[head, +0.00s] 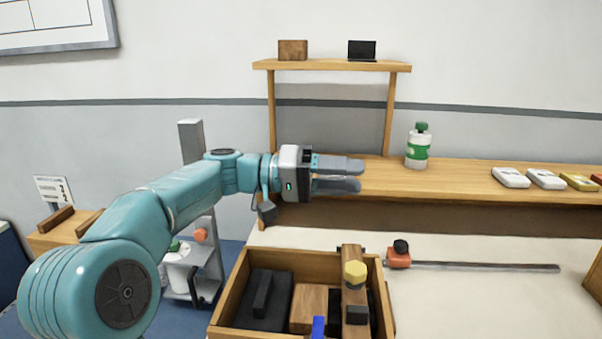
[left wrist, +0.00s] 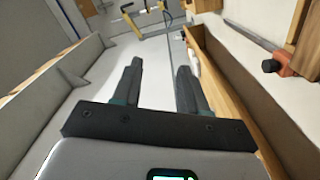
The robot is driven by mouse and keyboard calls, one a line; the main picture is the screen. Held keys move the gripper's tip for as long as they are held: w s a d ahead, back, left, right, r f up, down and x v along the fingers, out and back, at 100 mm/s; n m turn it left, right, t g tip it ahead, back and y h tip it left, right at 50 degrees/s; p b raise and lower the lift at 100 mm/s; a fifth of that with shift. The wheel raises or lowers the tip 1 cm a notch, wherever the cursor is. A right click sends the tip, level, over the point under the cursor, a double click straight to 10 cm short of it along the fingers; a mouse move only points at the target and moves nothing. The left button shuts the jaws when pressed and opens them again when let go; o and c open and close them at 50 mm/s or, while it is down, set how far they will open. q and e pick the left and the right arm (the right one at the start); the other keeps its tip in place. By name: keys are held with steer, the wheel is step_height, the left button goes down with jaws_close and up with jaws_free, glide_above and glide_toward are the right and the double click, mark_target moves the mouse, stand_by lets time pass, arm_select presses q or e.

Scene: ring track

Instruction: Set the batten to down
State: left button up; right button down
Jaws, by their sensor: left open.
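My left gripper (head: 360,175) is open and empty, above and behind the box, in front of the shelf bench. In the left wrist view, my left gripper (left wrist: 160,67) shows two spread fingers with nothing between them; the bar cannot be made out there. My right gripper is not in view.
A clamp with an orange body (head: 398,259) and long steel bar lies on the pale table (head: 470,300). The wooden bench (head: 460,180) holds a green-and-white bottle (head: 418,150) and several small packs. The raised shelf (head: 332,65) stands behind my gripper.

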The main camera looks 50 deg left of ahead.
arm_select(q)
steer(key=p+v, duration=0.1)
steer(key=v, duration=1.3)
steer(key=shift+s+a, duration=0.1)
steer(key=shift+s, duration=0.1)
